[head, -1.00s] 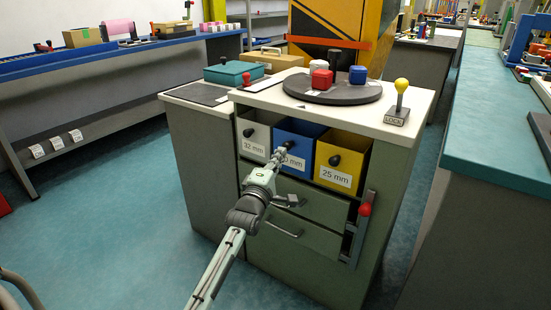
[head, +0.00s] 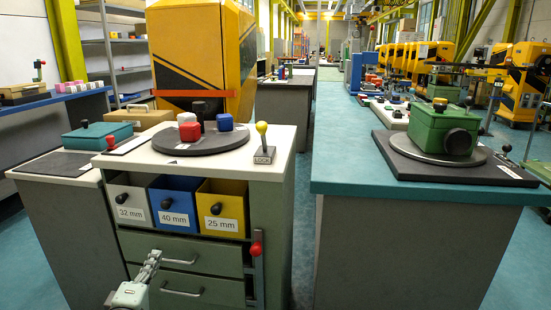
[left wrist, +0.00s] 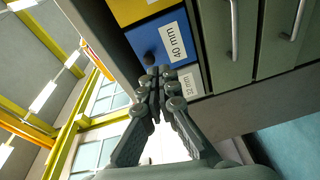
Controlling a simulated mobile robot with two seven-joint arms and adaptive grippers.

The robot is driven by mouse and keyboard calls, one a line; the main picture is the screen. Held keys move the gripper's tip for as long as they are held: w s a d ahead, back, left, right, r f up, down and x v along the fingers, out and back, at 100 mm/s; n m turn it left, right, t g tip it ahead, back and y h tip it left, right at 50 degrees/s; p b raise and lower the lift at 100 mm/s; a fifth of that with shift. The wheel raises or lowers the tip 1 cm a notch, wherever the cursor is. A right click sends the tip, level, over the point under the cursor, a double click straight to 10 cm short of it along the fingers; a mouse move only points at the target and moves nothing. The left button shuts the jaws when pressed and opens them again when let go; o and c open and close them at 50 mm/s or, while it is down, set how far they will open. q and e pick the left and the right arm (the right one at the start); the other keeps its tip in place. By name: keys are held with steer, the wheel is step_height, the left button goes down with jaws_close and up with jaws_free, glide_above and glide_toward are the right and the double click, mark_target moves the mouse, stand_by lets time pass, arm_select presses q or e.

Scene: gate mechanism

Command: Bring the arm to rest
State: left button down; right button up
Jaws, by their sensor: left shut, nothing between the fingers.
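My left gripper (head: 156,255) is low in the head view, in front of the cabinet's upper drawer (head: 182,254) and below the bins. In the left wrist view its fingers (left wrist: 152,74) are together with nothing between them. They overlap the blue 40 mm bin (head: 176,186) there; its label (left wrist: 174,42) and dark knob (left wrist: 150,59) show close to the fingertips. I cannot tell whether they touch. The bin sits in its slot between the grey 32 mm bin (head: 128,190) and the yellow 25 mm bin (head: 230,193). My right gripper is out of view.
A turntable (head: 175,149) with red and blue blocks and a yellow-knobbed LOCK lever (head: 263,143) stand on the cabinet top. A red-handled lever (head: 256,249) is at the cabinet's right. A teal bench (head: 350,176) with a green box (head: 430,128) stands farther right.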

arm_select(q)
steer(key=s+d+f+m+g, duration=0.2)
steer(key=s+f+m+g, duration=0.15)
steer(key=f, duration=0.45)
steer(key=s+d+f+m+g+h, duration=0.1)
steer(key=s+f+m+g, duration=0.1)
steer(key=s+f+m, duration=0.35)
steer(key=s+d+f+m+g, duration=0.2)
steer(key=s+f+g, duration=0.1)
steer(key=f, duration=0.6)
steer(key=s+f+m+g, duration=0.3)
steer(key=s+f+m, duration=0.1)
steer(key=s, duration=0.4)
steer(key=s+f+m+g, duration=0.3)
steer(key=s+f+m, duration=0.1)
steer(key=s+f, duration=0.3)
steer(key=shift+s, duration=0.7)
